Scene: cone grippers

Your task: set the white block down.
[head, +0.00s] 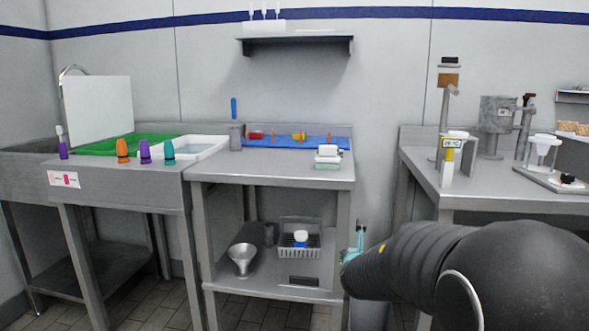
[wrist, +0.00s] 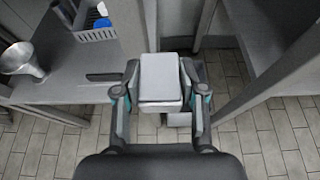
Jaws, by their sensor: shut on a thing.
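The white block (wrist: 160,78) sits between the two fingers of my gripper (wrist: 159,66) in the wrist view, with a finger on each side of it. My gripper is shut on it and holds it over the gap beside the lower shelf. In the head view, only part of my gripper (head: 358,242) shows, to the right of the middle table's right leg. My arm covers the rest, and I cannot make out the block there.
The middle table (head: 270,172) has a blue tray (head: 290,143) and a small white-topped stack (head: 327,154). Its lower shelf (wrist: 70,92) holds a funnel (wrist: 22,60) and a basket (wrist: 95,32). A grey piece (wrist: 180,119) shows beneath the block. Tiled floor (wrist: 280,125) lies open at right.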

